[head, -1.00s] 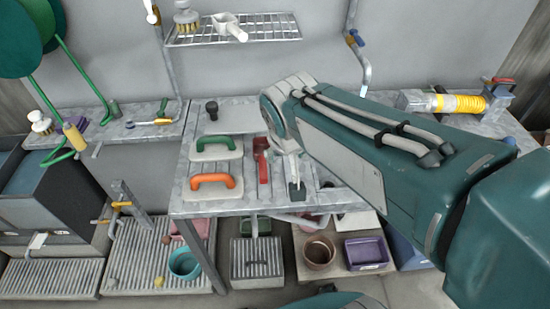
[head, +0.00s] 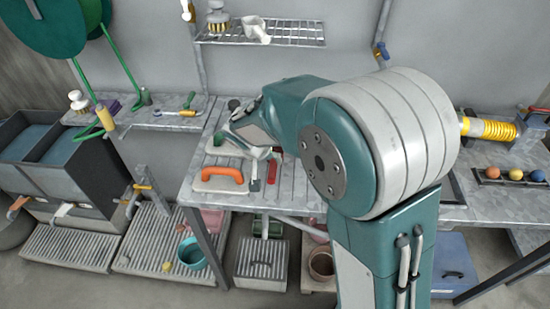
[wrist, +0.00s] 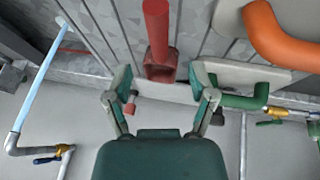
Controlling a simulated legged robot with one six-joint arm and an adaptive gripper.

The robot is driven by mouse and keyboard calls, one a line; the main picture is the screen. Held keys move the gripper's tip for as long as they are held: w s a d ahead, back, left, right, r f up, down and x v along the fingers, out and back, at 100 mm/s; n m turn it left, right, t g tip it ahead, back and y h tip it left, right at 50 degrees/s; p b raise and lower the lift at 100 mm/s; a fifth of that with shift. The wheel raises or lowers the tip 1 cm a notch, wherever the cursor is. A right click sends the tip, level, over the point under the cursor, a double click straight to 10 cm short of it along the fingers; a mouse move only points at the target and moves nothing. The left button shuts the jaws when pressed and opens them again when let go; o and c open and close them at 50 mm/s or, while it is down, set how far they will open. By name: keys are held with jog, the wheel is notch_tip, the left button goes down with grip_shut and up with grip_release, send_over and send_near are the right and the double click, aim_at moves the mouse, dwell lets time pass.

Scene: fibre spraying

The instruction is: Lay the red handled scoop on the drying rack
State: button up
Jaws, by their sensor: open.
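The red handled scoop (head: 272,172) lies on the grey worktop, partly hidden by my gripper in the head view. In the wrist view the scoop (wrist: 158,50) shows a round red handle and a boxy red end, which sits at the gap between my fingertips. My gripper (wrist: 166,85) is open, with one finger on each side of that end. It holds nothing; I cannot tell whether it touches the scoop. In the head view my gripper (head: 263,168) is low over the worktop. The wire drying rack (head: 300,34) is on the back wall, with a brush and a white scoop on its left part.
An orange-handled float (head: 220,178) lies left of the scoop, with a green-handled one behind it. The rack's right half is clear. A ledge with brushes (head: 150,112) is at left. My arm hides much of the worktop's right side.

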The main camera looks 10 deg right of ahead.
aim_at(273, 167)
jog(key=shift+w+d+f, duration=0.1)
jog(key=shift+w+f, duration=0.1)
jog(key=shift+f, duration=0.4)
jog(key=x, duration=0.5)
jog(key=shift+w+d, duration=0.1)
jog(key=shift+d, duration=0.2)
jog(key=shift+w+f, duration=0.1)
jog(key=shift+f, duration=0.15)
jog(key=shift+a, duration=0.35)
jog(key=shift+d+f, duration=0.15)
jog(key=shift+d, duration=0.15)
jog(key=shift+a+f, duration=0.1)
jog(key=shift+f, duration=0.05)
jog(key=shift+a, duration=0.1)
grip_shut()
